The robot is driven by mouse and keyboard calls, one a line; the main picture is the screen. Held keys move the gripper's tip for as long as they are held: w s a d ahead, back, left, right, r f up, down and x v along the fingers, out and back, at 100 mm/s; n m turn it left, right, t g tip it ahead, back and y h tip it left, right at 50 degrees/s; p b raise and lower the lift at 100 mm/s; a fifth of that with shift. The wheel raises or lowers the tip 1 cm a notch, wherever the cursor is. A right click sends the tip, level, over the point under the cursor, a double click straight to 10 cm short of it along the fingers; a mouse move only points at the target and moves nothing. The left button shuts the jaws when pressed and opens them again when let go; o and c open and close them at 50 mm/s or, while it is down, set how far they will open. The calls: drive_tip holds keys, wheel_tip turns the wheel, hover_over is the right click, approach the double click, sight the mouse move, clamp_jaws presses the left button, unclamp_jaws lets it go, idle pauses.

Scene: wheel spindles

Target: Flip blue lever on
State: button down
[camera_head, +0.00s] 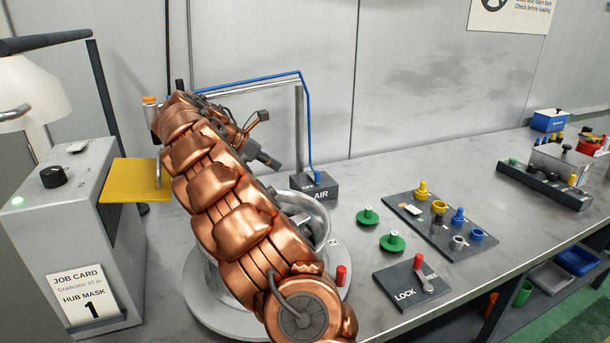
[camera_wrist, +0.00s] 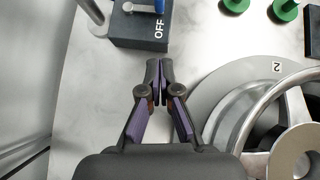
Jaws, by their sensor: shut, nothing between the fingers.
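The blue lever (camera_head: 318,177) stands on a dark box labelled AIR (camera_head: 325,190), behind the wheel fixture. In the wrist view the blue lever (camera_wrist: 159,6) is at the top edge, cut off by the frame. The dark box (camera_wrist: 138,30) shows the word OFF beside it. My gripper (camera_wrist: 158,65) is shut and empty, its fingertips just short of the box in that picture and apart from the lever. In the head view my copper arm covers much of the middle, and the fingertips are hard to make out.
A round wheel fixture (camera_wrist: 215,85) lies right of my gripper. A LOCK plate with a red-knobbed lever (camera_head: 420,263), green knobs (camera_head: 391,242) and a peg board (camera_head: 440,225) lie on the bench to the right. A grey console with a yellow plate (camera_head: 135,181) stands left.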

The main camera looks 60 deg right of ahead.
approach(315, 179)
drive_tip(key=f, duration=0.1)
drive_tip(key=d+f, duration=0.1)
drive_tip(key=s+d+f, duration=0.1)
drive_tip(key=f, duration=0.1)
drive_tip(key=shift+d+p, duration=0.1)
drive_tip(key=shift+p, duration=0.25)
drive_tip(key=shift+s+d+f, duration=0.1)
drive_tip(key=shift+s+d, duration=0.1)
drive_tip(key=shift+d, duration=0.35)
drive_tip(key=shift+s+d, duration=0.25)
drive_tip(key=shift+d, duration=0.25)
drive_tip(key=shift+s+d+p, duration=0.1)
drive_tip(key=shift+s+p, duration=0.1)
drive_tip(key=shift+p, duration=0.45)
